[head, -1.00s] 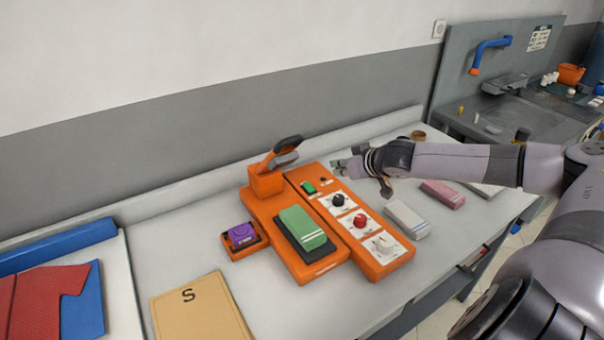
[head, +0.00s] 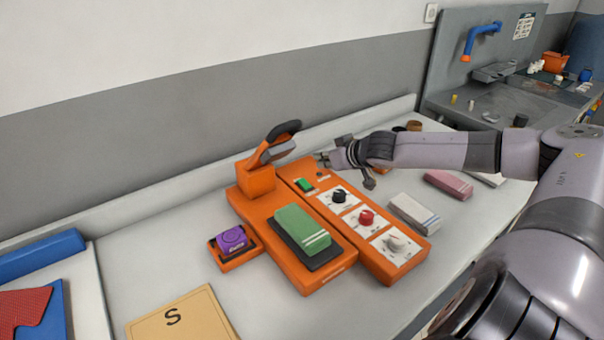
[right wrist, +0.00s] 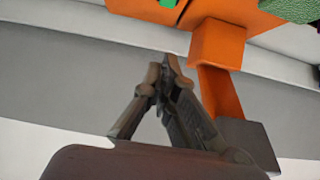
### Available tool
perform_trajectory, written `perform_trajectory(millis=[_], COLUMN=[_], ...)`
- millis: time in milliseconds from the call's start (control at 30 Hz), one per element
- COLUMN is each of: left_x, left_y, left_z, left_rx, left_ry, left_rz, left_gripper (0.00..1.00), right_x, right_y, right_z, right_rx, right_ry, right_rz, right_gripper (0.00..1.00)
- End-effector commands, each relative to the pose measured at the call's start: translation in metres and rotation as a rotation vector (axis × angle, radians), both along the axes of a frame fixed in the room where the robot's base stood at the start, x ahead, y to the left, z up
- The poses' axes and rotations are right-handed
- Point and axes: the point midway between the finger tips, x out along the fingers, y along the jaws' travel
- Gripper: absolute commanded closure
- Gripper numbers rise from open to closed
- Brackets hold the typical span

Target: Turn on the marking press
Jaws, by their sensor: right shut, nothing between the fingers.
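The marking press (head: 328,278) is orange and stands on the bench, with a raised orange-and-black handle arm (head: 272,147) at its back. A green block lies on its dark pad. The control panel (head: 380,268) along its right side has a green switch (head: 304,184), a black knob (head: 339,195), a red knob (head: 366,216) and a grey knob (head: 396,243). My right gripper (head: 323,160) is shut and empty, above the panel's back end, just behind the green switch. It also shows in the right wrist view (right wrist: 165,72). Contact cannot be told. My left gripper is not in view.
A purple-topped device (head: 232,241) stands left of the press. A tan "S" card (head: 185,318) lies in front. A grey-white block (head: 414,213) and a pink block (head: 448,185) lie on the right. The wall runs close behind.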

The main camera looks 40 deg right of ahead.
Motion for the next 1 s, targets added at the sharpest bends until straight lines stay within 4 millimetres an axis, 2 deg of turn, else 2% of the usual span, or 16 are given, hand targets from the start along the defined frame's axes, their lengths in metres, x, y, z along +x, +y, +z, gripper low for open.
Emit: perform_trajectory(millis=[267,467,1000], left_x=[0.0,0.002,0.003], left_y=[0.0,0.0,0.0], left_z=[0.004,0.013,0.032], left_rx=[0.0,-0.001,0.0], left_ry=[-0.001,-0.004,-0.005], left_rz=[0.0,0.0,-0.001], left_gripper=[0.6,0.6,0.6], right_x=[0.004,0.019,0.084], right_y=[-0.001,-0.002,-0.008], right_z=[-0.002,-0.01,-0.054], right_rx=[0.003,0.005,0.004], right_ry=[-0.002,-0.004,-0.001], right_rz=[-0.003,-0.004,-0.001], right_gripper=[1.0,1.0,1.0])
